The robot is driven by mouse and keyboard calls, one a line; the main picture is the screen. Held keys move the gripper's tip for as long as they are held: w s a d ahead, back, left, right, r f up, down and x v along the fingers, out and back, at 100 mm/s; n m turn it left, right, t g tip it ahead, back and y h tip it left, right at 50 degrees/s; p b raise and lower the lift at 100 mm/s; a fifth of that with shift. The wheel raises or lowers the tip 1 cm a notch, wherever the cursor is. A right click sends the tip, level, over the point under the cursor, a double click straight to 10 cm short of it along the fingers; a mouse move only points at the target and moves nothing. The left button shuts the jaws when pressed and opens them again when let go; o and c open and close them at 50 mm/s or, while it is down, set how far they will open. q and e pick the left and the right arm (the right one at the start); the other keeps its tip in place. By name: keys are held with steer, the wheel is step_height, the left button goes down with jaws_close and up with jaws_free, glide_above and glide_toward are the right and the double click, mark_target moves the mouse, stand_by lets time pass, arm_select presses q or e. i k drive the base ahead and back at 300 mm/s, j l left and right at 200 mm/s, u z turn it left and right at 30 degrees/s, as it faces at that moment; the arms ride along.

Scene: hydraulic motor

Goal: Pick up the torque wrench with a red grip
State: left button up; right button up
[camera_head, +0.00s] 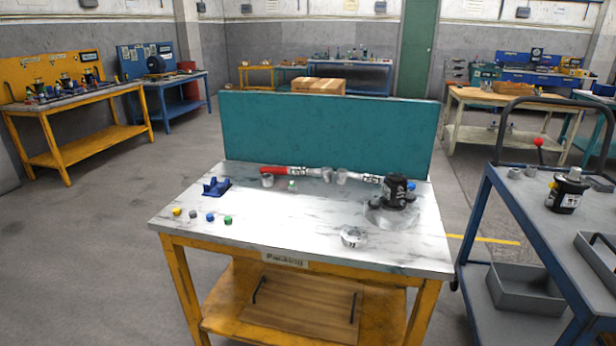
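The torque wrench has a red grip (272,170) and a metal shaft (306,172) that runs to the right along the back of the packing table (260,237). It lies roughly level, just in front of the teal back panel (325,130). Small grey cylindrical parts stand in front of it and cover bits of it, so I cannot tell exactly where its right end is. A black hydraulic motor (395,191) stands on a metal base (388,216) at the table's right. Neither of my grippers shows.
A blue holder (216,187) and several small coloured caps (210,217) lie on the left of the table. A metal ring part (353,237) is near the front. A blue cart (520,216) with grey bins stands close at right. Floor is open at left.

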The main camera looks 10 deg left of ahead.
mark_target(326, 172)
steer(key=i+j+z, duration=0.3)
steer(key=j, duration=0.25)
steer(key=i+j+z, duration=0.15)
steer(key=j, duration=0.15)
steer(key=i+j+z, duration=0.15)
steer(key=j, duration=0.2)
